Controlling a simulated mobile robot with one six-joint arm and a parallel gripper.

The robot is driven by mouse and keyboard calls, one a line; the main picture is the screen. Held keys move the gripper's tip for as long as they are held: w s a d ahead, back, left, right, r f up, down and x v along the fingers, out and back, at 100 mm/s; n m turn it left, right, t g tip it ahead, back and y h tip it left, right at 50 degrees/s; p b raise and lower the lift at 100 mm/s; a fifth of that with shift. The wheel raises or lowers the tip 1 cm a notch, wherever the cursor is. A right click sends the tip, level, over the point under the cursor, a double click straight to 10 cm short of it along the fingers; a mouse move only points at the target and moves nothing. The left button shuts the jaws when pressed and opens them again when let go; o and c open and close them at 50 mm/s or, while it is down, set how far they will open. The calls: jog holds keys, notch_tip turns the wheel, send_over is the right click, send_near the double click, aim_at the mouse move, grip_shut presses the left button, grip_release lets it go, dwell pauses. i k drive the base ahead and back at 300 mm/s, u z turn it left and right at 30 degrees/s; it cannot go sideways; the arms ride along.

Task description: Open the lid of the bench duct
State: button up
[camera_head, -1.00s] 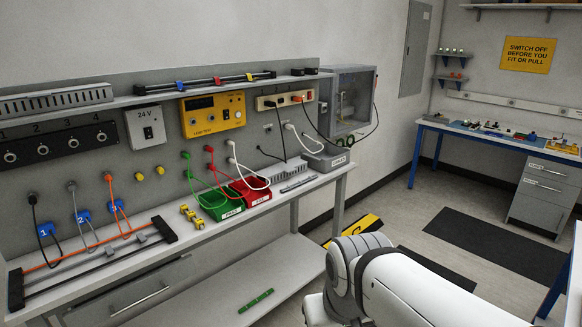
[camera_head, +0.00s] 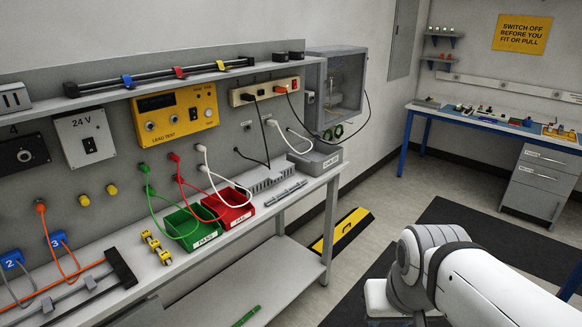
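A short grey slotted duct (camera_head: 268,179) lies on the bench top (camera_head: 312,186), behind the red tray and left of the grey labelled box. A narrow grey strip (camera_head: 286,193) lies in front of it; I cannot tell whether it is a lid or a separate part. Whether either duct is covered is too small to tell. My white arm is at the lower right, over the floor and apart from the bench. My gripper is out of view.
A green tray (camera_head: 190,240) and red tray (camera_head: 238,216) stand near the bench front, with looping leads. A grey box (camera_head: 314,161) and clear-fronted cabinet (camera_head: 336,88) are at the bench's right end. A yellow-black floor piece (camera_head: 343,232) lies beside the bench. Dark mats cover the floor.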

aim_at(249, 181)
jog(key=u, duration=0.35)
jog(key=i, duration=0.85)
jog(key=u, duration=0.65)
